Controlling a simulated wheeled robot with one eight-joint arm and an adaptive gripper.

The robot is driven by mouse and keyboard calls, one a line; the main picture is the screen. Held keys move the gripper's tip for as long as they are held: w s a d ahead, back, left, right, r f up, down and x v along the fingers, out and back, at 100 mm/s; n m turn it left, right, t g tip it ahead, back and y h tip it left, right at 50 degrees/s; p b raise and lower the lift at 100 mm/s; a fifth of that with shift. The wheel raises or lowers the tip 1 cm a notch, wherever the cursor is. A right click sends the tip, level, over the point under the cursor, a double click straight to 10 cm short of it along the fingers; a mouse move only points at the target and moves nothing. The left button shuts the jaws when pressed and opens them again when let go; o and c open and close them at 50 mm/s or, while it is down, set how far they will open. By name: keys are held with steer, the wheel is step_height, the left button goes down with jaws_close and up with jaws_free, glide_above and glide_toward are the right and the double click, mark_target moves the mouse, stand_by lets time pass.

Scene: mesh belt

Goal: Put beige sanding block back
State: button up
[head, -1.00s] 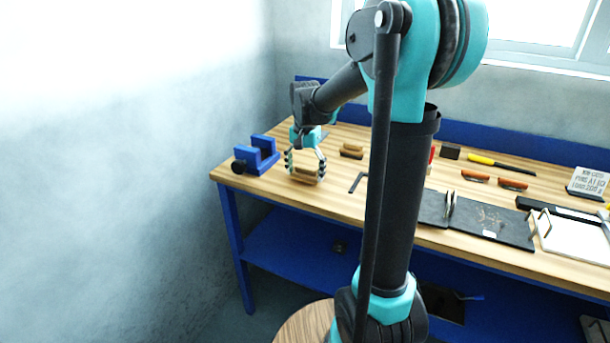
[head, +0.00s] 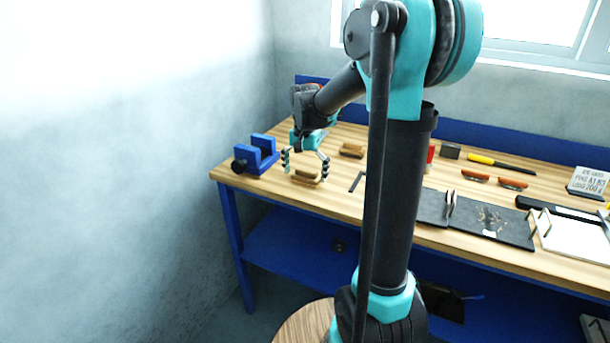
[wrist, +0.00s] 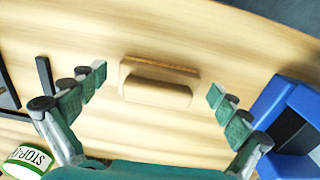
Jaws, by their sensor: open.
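A beige, wood-toned sanding block (head: 306,178) lies on the wooden bench top near its front left edge. In the wrist view the block (wrist: 158,90) shows a flat base with a thicker raised part, and it lies flat. My gripper (head: 305,170) is open and pointing down just above the block. In the wrist view my gripper's fingers (wrist: 157,84) stand apart on either side of the block, with clear gaps and no visible contact.
A blue vise-like fixture (head: 257,155) stands left of the block. A similar tan block (head: 351,150) lies behind to the right. A black L-shaped square (head: 358,182) is to the right. Dark plates (head: 490,222) and hand tools occupy the right side.

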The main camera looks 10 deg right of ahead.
mark_target(305, 171)
step_height(305, 171, up, 12)
stand_by(0.5)
steer(key=shift+r, duration=0.1)
